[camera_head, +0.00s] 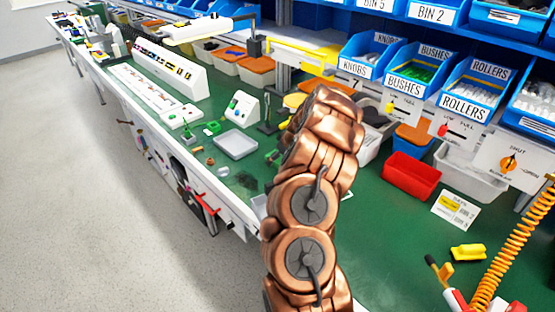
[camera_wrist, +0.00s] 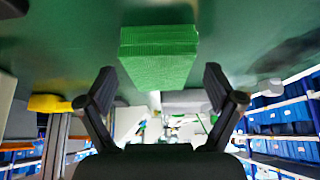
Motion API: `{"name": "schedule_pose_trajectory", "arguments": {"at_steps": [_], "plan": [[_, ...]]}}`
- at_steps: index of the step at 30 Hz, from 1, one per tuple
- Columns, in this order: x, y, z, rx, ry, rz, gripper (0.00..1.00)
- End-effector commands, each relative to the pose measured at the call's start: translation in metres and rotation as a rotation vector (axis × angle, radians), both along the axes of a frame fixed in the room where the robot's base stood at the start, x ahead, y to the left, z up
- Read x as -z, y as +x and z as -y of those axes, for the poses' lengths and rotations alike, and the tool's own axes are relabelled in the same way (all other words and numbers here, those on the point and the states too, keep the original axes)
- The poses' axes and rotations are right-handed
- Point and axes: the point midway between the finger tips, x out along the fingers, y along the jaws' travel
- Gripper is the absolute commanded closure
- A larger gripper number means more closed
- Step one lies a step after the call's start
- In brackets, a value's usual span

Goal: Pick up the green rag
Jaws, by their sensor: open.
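The green rag (camera_wrist: 158,57) shows in the wrist view as a folded, ribbed, block-like bright green thing against the darker green bench top (camera_wrist: 255,25). It lies ahead of my gripper (camera_wrist: 159,74), about centred between the two black fingers. The fingers are spread wide with nothing held between them, and a gap shows on each side of the rag. I cannot tell how far the rag is from the fingertips. In the head view my copper-coloured arm reaches over the bench and hides the gripper; I cannot make out the rag there.
A red bin (camera_head: 410,176), a grey tray (camera_head: 236,144) and a white control box (camera_head: 241,107) stand on the green bench. Labelled blue bins (camera_head: 416,75) line the back. A yellow object (camera_head: 468,252) and an orange coiled hose (camera_head: 512,250) are at right.

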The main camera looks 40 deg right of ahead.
Motion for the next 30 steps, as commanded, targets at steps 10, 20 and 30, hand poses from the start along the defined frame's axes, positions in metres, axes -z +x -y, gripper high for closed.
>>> {"name": "schedule_pose_trajectory", "arguments": {"at_steps": [10, 20, 30], "plan": [[0.0008, 0.001, 0.0001, -0.001, -0.001, 0.001, 0.19], [0.0008, 0.0009, 0.0001, -0.001, -0.001, 0.001, 0.53], [0.0002, 0.0009, 0.0002, -0.001, -0.001, 0.001, 0.65]]}}
